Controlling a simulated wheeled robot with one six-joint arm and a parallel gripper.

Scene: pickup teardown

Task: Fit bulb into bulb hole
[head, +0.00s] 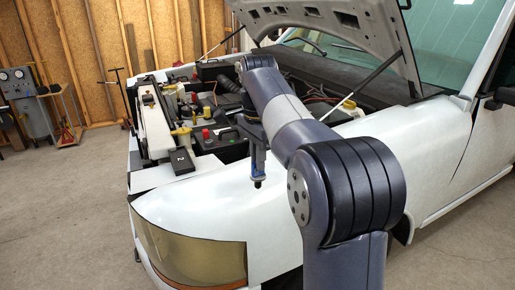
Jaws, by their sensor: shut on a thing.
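My gripper (258,177) points down above the white fender, near the inner edge of the engine bay. The amber-tinted headlamp (190,243) sits below and to the left, at the truck's front corner. I cannot make out the bulb hole in this view.
The white pickup (440,165) stands with its hood (345,22) propped open. The engine bay (205,125) holds caps, hoses and boxes behind my gripper. A black box (182,160) lies at the front edge. Open concrete floor (60,215) is at the left.

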